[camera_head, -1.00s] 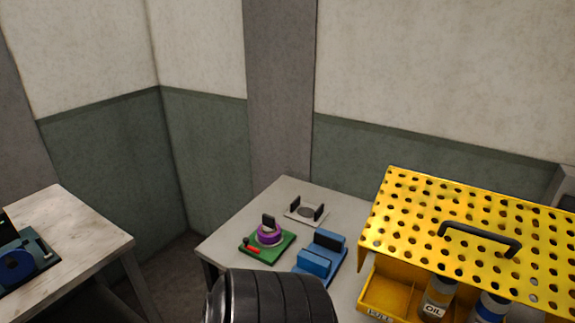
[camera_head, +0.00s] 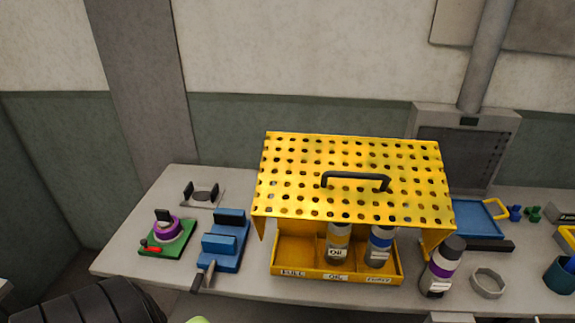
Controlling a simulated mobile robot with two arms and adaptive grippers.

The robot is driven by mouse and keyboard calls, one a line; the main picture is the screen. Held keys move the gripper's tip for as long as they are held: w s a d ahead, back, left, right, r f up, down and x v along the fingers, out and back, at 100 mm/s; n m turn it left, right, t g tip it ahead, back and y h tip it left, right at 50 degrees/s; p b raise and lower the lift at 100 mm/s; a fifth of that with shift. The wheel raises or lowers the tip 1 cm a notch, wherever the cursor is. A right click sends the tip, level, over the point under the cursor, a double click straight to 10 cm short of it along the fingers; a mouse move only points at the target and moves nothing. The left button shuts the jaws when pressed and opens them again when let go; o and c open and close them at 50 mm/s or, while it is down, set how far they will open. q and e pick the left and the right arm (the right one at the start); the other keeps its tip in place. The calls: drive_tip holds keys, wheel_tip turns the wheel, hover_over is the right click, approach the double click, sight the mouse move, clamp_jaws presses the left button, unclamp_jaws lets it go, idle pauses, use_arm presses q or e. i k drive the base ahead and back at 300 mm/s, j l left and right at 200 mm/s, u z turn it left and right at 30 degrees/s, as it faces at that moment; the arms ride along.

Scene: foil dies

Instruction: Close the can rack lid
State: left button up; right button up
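The yellow can rack (camera_head: 337,277) stands on the grey table. Its perforated yellow lid (camera_head: 350,200) with a black bar handle (camera_head: 356,180) is raised over it, and the front is open below the lid's front edge. Two cans stand inside: one with an Oil label (camera_head: 338,242) in the middle compartment and one with a blue band (camera_head: 379,247) in the right one. The left compartment looks empty. A dark-capped can with a purple band (camera_head: 440,268) stands outside, by the rack's right side. A black ribbed part of my arm shows at the bottom left; neither gripper is in view.
Left of the rack are a blue vise-like block (camera_head: 222,245), a green plate with a purple ring (camera_head: 167,232) and a small grey fixture (camera_head: 203,194). At right are a pale ring (camera_head: 488,283), a blue tray (camera_head: 478,217) and a teal cup (camera_head: 560,275).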

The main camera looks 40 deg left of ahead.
sight(310, 160)
drive_tip(key=u, duration=0.9)
